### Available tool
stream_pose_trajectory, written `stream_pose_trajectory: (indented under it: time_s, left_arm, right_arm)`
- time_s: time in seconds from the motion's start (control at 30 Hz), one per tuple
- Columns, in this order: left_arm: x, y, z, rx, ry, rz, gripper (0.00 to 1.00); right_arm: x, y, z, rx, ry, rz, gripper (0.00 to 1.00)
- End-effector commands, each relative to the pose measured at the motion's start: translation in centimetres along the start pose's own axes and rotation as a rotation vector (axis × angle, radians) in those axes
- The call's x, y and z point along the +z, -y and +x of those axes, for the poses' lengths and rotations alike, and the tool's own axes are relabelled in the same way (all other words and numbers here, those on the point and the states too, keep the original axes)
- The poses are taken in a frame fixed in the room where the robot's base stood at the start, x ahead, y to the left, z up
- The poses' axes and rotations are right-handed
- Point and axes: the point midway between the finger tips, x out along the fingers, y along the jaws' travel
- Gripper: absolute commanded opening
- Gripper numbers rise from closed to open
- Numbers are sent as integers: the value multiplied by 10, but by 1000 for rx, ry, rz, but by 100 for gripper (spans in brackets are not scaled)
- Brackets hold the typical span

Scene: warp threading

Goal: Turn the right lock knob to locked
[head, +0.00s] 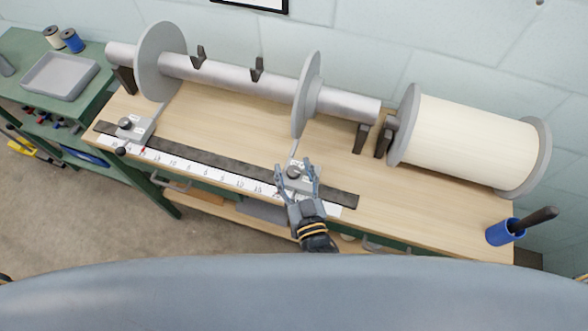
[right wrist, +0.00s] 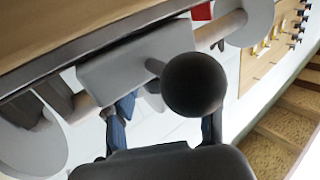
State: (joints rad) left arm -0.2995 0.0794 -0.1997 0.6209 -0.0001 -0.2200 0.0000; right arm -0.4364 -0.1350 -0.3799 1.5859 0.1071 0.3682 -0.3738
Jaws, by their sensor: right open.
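The right lock knob (head: 293,172) is a dark round knob on a grey slider block at the right part of the ruler rail. It shows large and black in the right wrist view (right wrist: 195,85), in front of the grey block (right wrist: 135,65). My right gripper (head: 297,177) is open, its two fingers on either side of the knob. In the right wrist view the knob appears closer to the right finger (right wrist: 212,126) than to the left finger (right wrist: 116,130). I cannot tell whether a finger touches it. My left gripper is not in view.
A second slider with a dark knob (head: 124,123) sits at the rail's left end. The white ruler (head: 215,179) runs along the bench front. A metal beam with grey flanges (head: 160,62) and a cream thread roll (head: 470,140) stand behind. A blue cup (head: 500,232) stands right.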

Motion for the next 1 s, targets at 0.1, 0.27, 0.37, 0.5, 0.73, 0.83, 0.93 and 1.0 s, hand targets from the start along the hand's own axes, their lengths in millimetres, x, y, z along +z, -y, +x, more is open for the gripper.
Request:
stream_pose_trajectory:
  time_s: [0.1,0.27,0.37,0.5,0.73,0.83,0.93,1.0]
  left_arm:
    - [1,5,0,-5,1,0,50]
    - [1,3,0,-3,1,0,50]
    - [1,2,0,-2,1,0,50]
    - [1,1,0,-1,2,0,50]
    - [1,0,0,0,1,0,50]
    - [1,0,0,0,1,0,50]
    - [1,0,0,0,1,1,50]
    - [1,0,0,0,1,1,50]
  right_arm:
    - [1,0,-2,-1,2,0,55]
    - [2,0,-21,-1,4,-1,55]
    - [2,0,-42,-2,6,-1,55]
    - [2,0,-73,-2,5,-1,55]
    - [1,0,-110,-1,2,-1,55]
    - [0,0,-117,0,0,0,55]
    - [0,0,-120,0,0,0,55]
    - [0,0,-120,0,0,0,55]
